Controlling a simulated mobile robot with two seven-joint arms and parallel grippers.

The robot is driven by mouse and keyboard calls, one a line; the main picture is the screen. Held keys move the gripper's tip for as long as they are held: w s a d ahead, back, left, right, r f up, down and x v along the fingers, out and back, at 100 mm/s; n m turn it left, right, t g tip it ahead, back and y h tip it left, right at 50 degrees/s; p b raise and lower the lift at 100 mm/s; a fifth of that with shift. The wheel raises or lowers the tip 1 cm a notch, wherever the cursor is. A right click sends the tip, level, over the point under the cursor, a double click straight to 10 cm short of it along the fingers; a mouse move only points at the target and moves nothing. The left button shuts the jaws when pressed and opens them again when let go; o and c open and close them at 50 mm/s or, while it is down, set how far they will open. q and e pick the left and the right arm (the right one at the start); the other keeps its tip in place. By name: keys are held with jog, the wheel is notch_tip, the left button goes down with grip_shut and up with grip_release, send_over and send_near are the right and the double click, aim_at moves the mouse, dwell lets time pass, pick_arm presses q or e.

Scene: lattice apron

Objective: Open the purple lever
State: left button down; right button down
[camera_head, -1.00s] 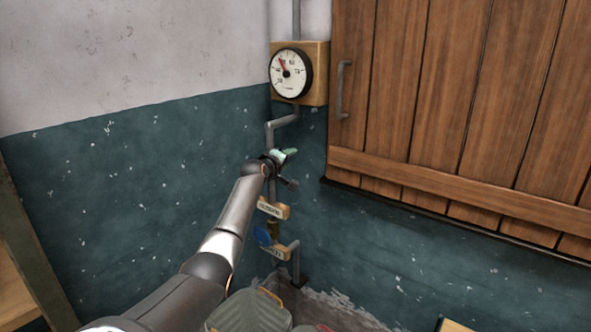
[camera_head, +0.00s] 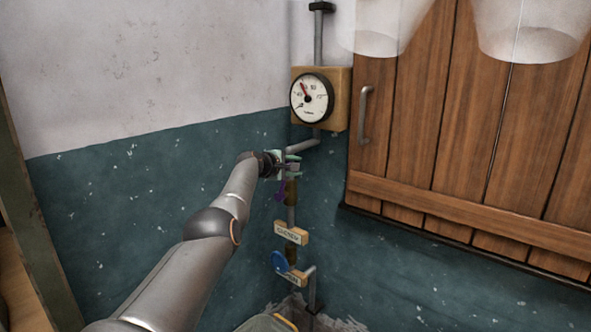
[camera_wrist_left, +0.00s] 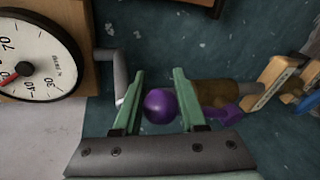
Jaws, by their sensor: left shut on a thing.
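The purple lever (camera_head: 281,191) is on a vertical pipe in the corner, below the gauge. Only a small part of it shows beside my gripper in the head view. In the left wrist view its round purple knob (camera_wrist_left: 161,106) sits between the two green fingers. My left gripper (camera_head: 291,165) is shut on the knob; it also shows in the left wrist view (camera_wrist_left: 160,103). A purple arm runs from behind the right finger along the brown pipe section. My right gripper is not in view.
A round gauge (camera_head: 311,97) on a wooden board is above the lever. Wooden label blocks (camera_head: 291,233) and a blue handle (camera_head: 279,261) sit lower on the pipe. A wooden shutter with a grey handle (camera_head: 366,104) is to the right.

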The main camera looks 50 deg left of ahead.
pick_arm(q)
jog(key=shift+s+a+f, duration=0.2)
jog(key=shift+a, duration=0.1)
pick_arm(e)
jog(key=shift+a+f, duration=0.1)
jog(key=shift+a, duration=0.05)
pick_arm(q)
jog(key=c, duration=0.5)
grip_release()
jog(key=shift+s, duration=0.1)
jog(key=shift+o, duration=0.2)
jog(key=shift+r, duration=0.1)
jog(key=shift+d+r, duration=0.1)
jog(key=shift+d, duration=0.05)
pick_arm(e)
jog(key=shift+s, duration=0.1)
